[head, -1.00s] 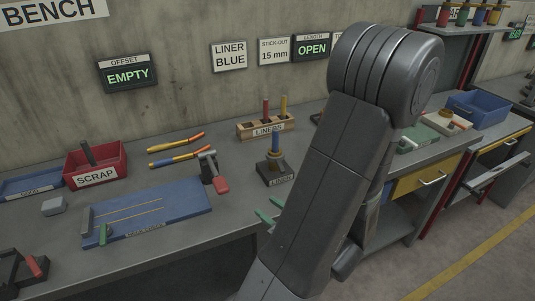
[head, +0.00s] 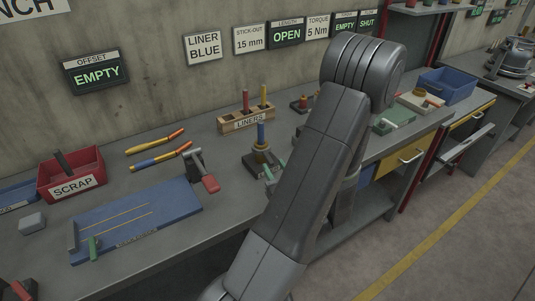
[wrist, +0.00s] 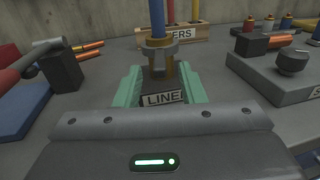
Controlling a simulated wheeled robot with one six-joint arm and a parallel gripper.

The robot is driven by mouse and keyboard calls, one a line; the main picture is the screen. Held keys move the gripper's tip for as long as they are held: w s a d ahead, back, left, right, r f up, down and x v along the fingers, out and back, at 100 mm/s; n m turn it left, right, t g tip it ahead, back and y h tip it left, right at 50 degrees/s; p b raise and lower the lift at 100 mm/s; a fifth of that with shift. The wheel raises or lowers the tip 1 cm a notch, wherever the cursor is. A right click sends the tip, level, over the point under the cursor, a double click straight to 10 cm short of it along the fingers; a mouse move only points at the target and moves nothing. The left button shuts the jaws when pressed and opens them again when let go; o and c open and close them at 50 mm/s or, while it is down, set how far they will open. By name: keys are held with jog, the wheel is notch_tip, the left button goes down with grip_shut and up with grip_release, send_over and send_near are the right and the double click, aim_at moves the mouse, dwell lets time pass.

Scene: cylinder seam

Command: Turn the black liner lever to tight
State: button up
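The liner stand (head: 257,168) is a dark block on the bench with a brass collar (wrist: 157,70) and an upright blue liner (head: 261,134) in it. In the wrist view the stand's label (wrist: 162,98) and the blue liner (wrist: 158,18) are straight ahead. My gripper (wrist: 161,72) is open, its green fingers apart on either side of the label and collar. I cannot tell if they touch the stand. In the head view my gripper (head: 272,173) is at the stand's right front, partly behind my arm. I cannot make out the black lever distinctly.
The wooden liner rack (head: 246,119) stands behind the stand. A red-handled clamp (head: 209,183) and blue board (head: 135,219) are at left. A grey block with a black knob (wrist: 292,62) is at right in the wrist view. The bench's front edge is close.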

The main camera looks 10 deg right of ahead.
aim_at(264, 150)
jog(key=shift+w+a+p, duration=0.2)
jog(key=shift+w+p, duration=0.05)
jog(key=shift+w, duration=0.75)
jog(key=shift+w+a+p, duration=0.2)
jog(key=shift+w, duration=0.85)
jog(key=shift+w+a+p, duration=0.2)
jog(key=shift+w+p, duration=0.05)
jog(key=shift+w, duration=0.75)
grip_shut()
